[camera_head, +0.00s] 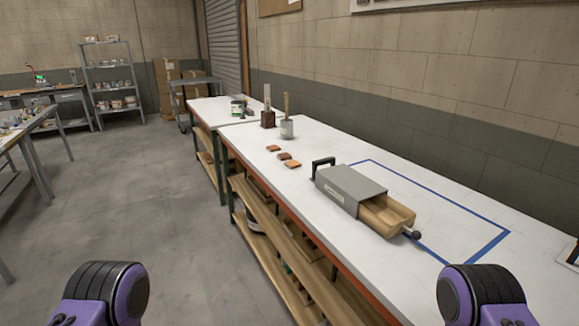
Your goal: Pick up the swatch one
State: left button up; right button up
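Three small flat square swatches lie on the white bench top left of the grey box. The farthest swatch (273,148) is orange-brown and lies a little apart. The middle swatch (284,156) is darker, reddish brown. The nearest swatch (293,164) is orange and lies close to the middle one. I cannot tell which of them is swatch one, as no label is readable. Neither of my grippers is in view; only purple and black parts of my arms show at the bottom edge.
A cup with a brush (287,128) and a dark wooden block (268,119) stand behind the swatches. The floor (140,210) left of the bench is clear.

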aim_at(291, 164)
jog(key=u, duration=0.2)
jog(key=k, duration=0.25)
jog(key=u, duration=1)
jog(key=k, duration=1.1)
jog(key=u, duration=0.6)
jog(key=i, duration=1.95)
jog(key=z, duration=0.8)
jog(key=i, duration=1.5)
jog(key=z, duration=1.75)
jog(key=i, duration=0.9)
jog(key=z, duration=1.05)
